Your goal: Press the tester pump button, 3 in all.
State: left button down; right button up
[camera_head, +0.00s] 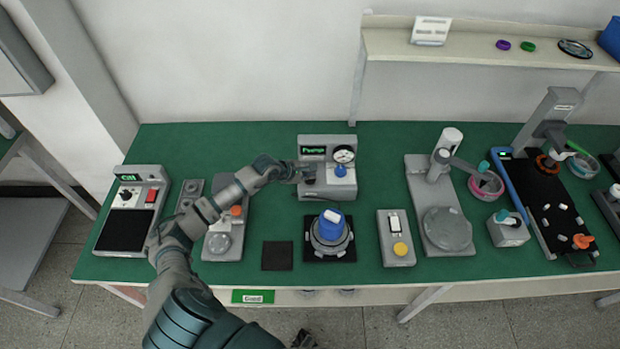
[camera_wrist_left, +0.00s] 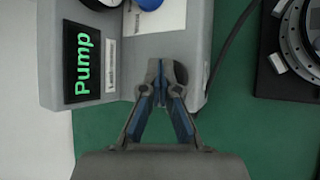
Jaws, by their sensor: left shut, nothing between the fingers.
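The pump tester (camera_head: 346,188) is a grey box at the back middle of the green table, with a lit "Pump" display (camera_head: 313,150), a round gauge (camera_head: 344,154) and a blue knob (camera_head: 341,171). My left gripper (camera_head: 308,172) is shut and empty, at the tester's left front. In the left wrist view the closed fingertips (camera_wrist_left: 161,66) lie over the tester's grey face (camera_wrist_left: 145,47), beside the display (camera_wrist_left: 82,62). The pump button is not clearly seen; the fingers may hide it. I cannot tell whether they touch the face. A dark part at the bottom edge may be my right gripper (camera_head: 303,340).
A blue-topped hub motor (camera_head: 330,226) stands on a black pad in front of the tester. A switch box with a yellow button (camera_head: 401,249) is right of it. A dark square pad (camera_head: 277,256) lies left. A cable (camera_wrist_left: 232,38) runs beside the tester.

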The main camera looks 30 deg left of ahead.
pick_arm(q)
jog(key=shift+f+b, duration=0.45)
jog(key=shift+f, duration=0.15)
dwell(0.6)
jog(key=shift+r+p, duration=0.8)
jog(key=shift+r, duration=0.7)
jog(key=shift+r+p, duration=1.3)
jog(key=shift+r, duration=1.2)
